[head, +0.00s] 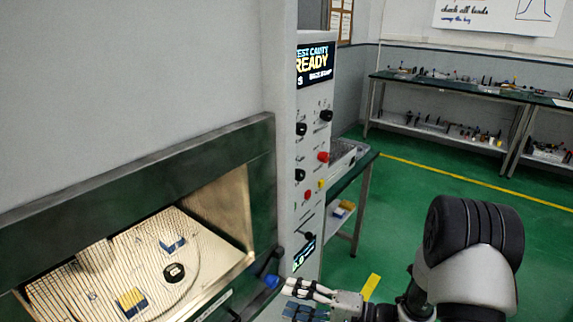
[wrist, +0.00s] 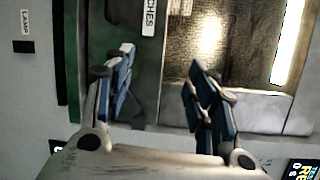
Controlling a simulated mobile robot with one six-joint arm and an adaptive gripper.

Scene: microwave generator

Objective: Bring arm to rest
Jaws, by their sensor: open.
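My gripper (head: 305,300) is at the bottom of the head view, just right of the cavity opening and in front of the control panel. In the wrist view my gripper (wrist: 160,90) shows its blue-padded fingers spread apart with nothing between them. Behind them are the cavity's dark frame and a white label ending in "CHES" (wrist: 149,16). My arm bends at the lower right of the head view.
The lit cavity (head: 220,210) holds a yellow-and-blue block (head: 131,302), a black round piece (head: 174,272) and a blue-and-white piece (head: 173,246). The control panel (head: 312,160) has knobs and a "READY" screen. Benches (head: 450,90) stand behind; green floor (head: 400,190) is open between.

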